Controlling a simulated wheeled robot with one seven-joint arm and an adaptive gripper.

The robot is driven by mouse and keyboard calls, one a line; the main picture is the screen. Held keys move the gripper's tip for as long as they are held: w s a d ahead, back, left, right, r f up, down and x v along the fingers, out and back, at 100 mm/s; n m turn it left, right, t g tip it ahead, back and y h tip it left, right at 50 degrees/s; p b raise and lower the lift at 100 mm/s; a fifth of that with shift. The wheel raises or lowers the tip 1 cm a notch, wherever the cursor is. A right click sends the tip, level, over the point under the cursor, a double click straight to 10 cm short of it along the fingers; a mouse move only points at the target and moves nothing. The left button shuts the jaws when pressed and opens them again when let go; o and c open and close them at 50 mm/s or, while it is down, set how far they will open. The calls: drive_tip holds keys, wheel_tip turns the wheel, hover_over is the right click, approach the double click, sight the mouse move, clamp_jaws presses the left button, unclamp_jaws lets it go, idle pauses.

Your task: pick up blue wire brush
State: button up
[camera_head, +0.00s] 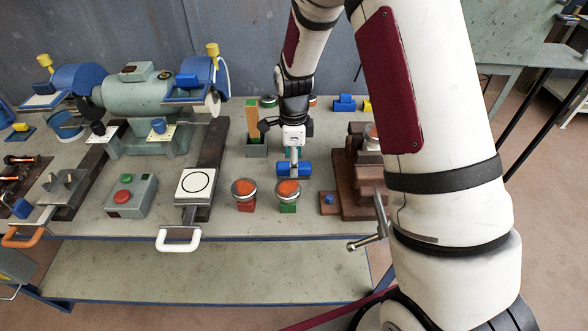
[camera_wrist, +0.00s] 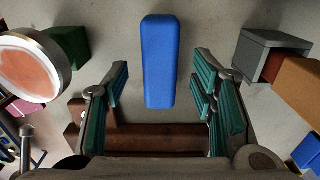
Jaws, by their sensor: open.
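A plain blue block, which I take as the blue wire brush (camera_head: 281,169), lies on the workbench below my gripper (camera_head: 294,157). No bristles show from above. In the wrist view the blue brush (camera_wrist: 160,60) runs lengthwise up the picture, centred between the teal-padded fingers of my gripper (camera_wrist: 160,80). The fingers are spread wide, with a clear gap on both sides of the brush. I see no contact, and the height left above the brush is hard to judge.
Two round tins with orange contents (camera_head: 289,188) (camera_head: 244,189) stand in front, on green and red blocks. A grey holder (camera_head: 256,151) is left of the brush. A brown vise (camera_head: 348,180) is close on the right. A bench grinder (camera_head: 137,97) stands farther left.

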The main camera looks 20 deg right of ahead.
wheel_tip(320, 180, down, 2)
clamp_jaws()
idle(0.3)
wheel_tip(320, 180, up, 10)
drive_tip(key=shift+r+b, duration=0.1)
drive_tip(key=shift+b, duration=0.3)
